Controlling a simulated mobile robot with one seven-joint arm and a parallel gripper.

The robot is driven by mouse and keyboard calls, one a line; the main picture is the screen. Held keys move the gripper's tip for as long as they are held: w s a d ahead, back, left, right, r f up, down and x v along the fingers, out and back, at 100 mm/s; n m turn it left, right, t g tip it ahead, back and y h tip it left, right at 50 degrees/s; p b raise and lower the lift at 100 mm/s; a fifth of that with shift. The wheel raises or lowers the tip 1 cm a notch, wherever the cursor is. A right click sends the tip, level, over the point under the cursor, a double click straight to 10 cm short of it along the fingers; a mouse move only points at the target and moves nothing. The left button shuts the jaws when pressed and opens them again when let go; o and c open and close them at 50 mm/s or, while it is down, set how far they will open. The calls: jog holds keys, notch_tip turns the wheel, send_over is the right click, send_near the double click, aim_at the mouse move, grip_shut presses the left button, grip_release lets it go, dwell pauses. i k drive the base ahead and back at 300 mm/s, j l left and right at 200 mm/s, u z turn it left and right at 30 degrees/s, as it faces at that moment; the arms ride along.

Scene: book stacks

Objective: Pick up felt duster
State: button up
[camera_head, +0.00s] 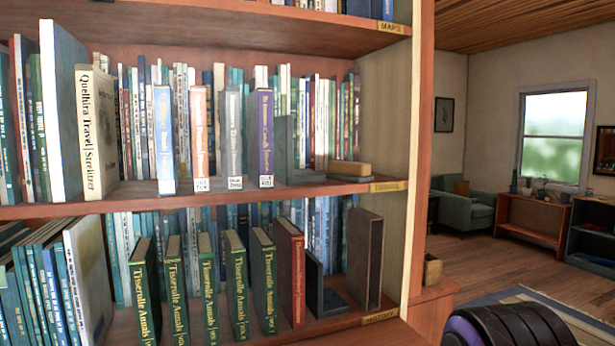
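A small tan block with a darker underside, which looks like the felt duster (349,168), lies on the middle shelf (330,187) near its right end. It sits just right of a grey bookend (284,150) and in front of the back row of books. It is close to the shelf's front edge, by the label. Nothing covers its front. My gripper is not in view, so its state does not show.
Four-sided shelf walls bound the space; the right side panel (383,110) stands beside the block. Upright books, including a purple one (265,135), stand left of the bookend. Open floor (465,265) lies right.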

aim_at(355, 172)
jog(key=k+j+u, duration=0.1)
jog(key=k+u, duration=0.25)
jog(key=k, duration=0.25)
jog(key=u, duration=1.25)
jog(key=i+l, duration=0.1)
jog(key=l, duration=1.55)
jog(key=i+l+u, duration=0.1)
jog(key=l, duration=1.55)
